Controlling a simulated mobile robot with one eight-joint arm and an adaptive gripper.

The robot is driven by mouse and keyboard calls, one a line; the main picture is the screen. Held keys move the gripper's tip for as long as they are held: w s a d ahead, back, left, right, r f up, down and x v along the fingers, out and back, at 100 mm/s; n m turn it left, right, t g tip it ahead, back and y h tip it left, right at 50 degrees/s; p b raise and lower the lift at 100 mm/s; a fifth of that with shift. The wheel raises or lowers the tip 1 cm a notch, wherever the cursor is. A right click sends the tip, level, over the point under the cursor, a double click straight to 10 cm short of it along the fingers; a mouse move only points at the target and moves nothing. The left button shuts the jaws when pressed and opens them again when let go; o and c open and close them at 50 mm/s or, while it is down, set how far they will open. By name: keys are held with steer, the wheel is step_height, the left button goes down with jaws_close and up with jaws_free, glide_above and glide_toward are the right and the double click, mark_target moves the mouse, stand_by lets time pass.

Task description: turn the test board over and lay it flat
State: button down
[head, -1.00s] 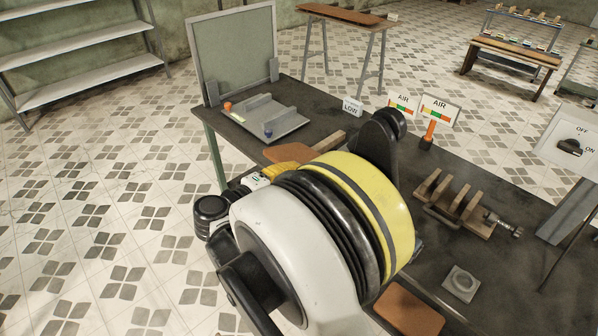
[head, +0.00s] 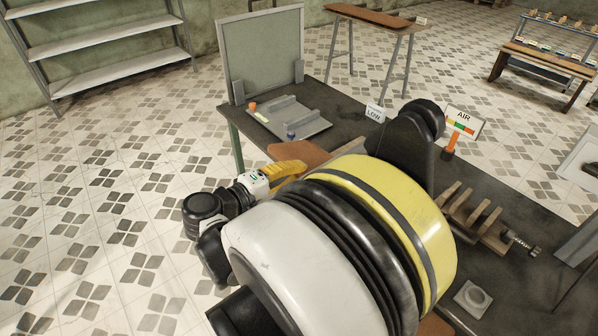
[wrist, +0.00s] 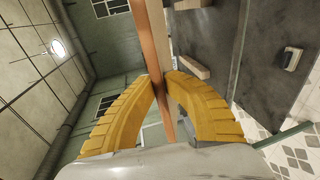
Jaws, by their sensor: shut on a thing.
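The test board (head: 299,154) is a thin reddish-brown board, partly hidden behind my arm in the head view. My gripper (head: 292,169) has yellow fingers and holds the board beside the table's left edge. In the wrist view my gripper (wrist: 160,82) is shut on the board (wrist: 156,42), which shows nearly edge-on between the fingertips. The board stands tilted up on edge there, with the ceiling on one side and the dark tabletop on the other. I cannot tell whether it touches the table.
The dark table (head: 345,103) carries a grey fixture plate (head: 305,122), an upright panel (head: 265,55), an AIR sign (head: 464,122) and a slotted wooden rack (head: 470,215). Another brown board (head: 436,326) barely shows at the bottom. A trestle (head: 375,18) stands behind.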

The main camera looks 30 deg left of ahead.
steer(key=s+a+r+p, duration=0.2)
steer(key=s+r+p, duration=0.2)
steer(key=s+r, duration=0.4)
steer(key=shift+a+r, duration=0.25)
steer(key=shift+s+a+r+p, duration=0.3)
steer(key=shift+s+r+p, duration=0.45)
steer(key=shift+s+r, duration=0.2)
steer(key=shift+w, duration=0.1)
